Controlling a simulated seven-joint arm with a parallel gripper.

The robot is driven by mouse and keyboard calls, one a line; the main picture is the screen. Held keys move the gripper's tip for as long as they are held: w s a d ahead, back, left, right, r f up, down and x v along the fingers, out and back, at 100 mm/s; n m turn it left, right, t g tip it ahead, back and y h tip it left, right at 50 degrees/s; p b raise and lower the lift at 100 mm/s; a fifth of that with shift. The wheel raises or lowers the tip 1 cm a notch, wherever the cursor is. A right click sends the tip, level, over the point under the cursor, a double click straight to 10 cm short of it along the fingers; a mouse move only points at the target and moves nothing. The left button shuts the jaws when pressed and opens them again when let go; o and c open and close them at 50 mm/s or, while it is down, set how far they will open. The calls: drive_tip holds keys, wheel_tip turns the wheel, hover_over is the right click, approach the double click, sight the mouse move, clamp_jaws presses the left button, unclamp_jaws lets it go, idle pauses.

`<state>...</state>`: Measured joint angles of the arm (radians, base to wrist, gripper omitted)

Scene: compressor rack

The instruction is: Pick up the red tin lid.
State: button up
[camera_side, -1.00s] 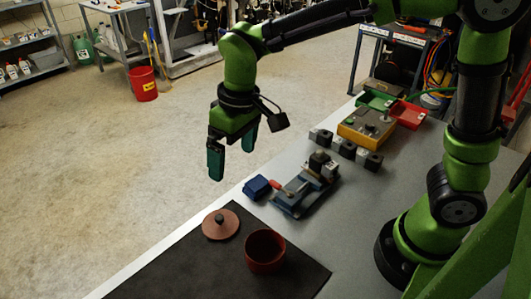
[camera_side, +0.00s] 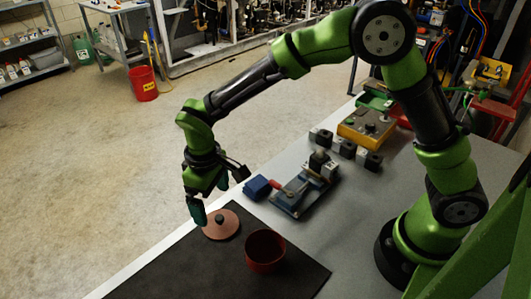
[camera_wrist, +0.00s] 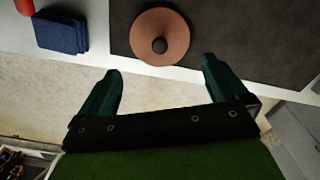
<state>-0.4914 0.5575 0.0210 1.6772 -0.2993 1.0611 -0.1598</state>
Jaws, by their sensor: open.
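The red tin lid (camera_side: 221,226) is a round, reddish-brown disc with a dark knob, lying flat on the dark mat near the table's edge. It also shows at the top of the wrist view (camera_wrist: 160,27), beyond my fingertips and between their lines. My gripper (camera_side: 209,205) is just left of the lid and above it in the side view. In the wrist view my gripper (camera_wrist: 161,68) has its two green fingers wide apart with nothing between them. The red tin (camera_side: 265,251) stands open on the mat, right of the lid.
The dark mat (camera_side: 170,275) lies on the grey table (camera_side: 430,170). A blue block (camera_side: 257,187) sits behind the lid and shows in the wrist view (camera_wrist: 62,34). A blue-grey fixture (camera_side: 300,193) and a yellow control box (camera_side: 366,128) stand farther back.

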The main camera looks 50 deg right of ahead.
sight(219, 217)
drive_tip(key=shift+s+d+f, duration=0.1)
drive_tip(key=shift+s+f, duration=0.1)
drive_tip(key=shift+f, duration=0.75)
drive_tip(key=shift+s+f, duration=0.2)
drive_tip(key=shift+f, duration=0.8)
drive_tip(key=shift+s+d+f, duration=0.1)
drive_tip(key=shift+s+f, duration=0.1)
drive_tip(key=shift+f, duration=0.75)
drive_tip(key=c, duration=0.8)
drive_tip(key=shift+o, duration=0.2)
wheel_tip(219, 217, up, 10)
drive_tip(key=shift+a+f, duration=0.1)
drive_tip(key=shift+f, duration=0.15)
drive_tip(key=s+r+n, duration=0.4)
drive_tip(key=s+n, duration=0.2)
drive_tip(key=s, duration=0.3)
drive_tip(key=shift+s+d+f+n, duration=0.15)
drive_tip(key=shift+s+f+n, duration=0.55)
drive_tip(key=shift+f+n, duration=0.55)
drive_tip(key=shift+s+d+f+n, duration=0.2)
drive_tip(key=shift+s+f+n, duration=0.65)
drive_tip(key=shift+f, duration=0.7)
drive_tip(key=shift+s+d+f+n, duration=0.15)
drive_tip(key=shift+s+f+n, duration=0.4)
drive_tip(key=shift+f+n, duration=0.75)
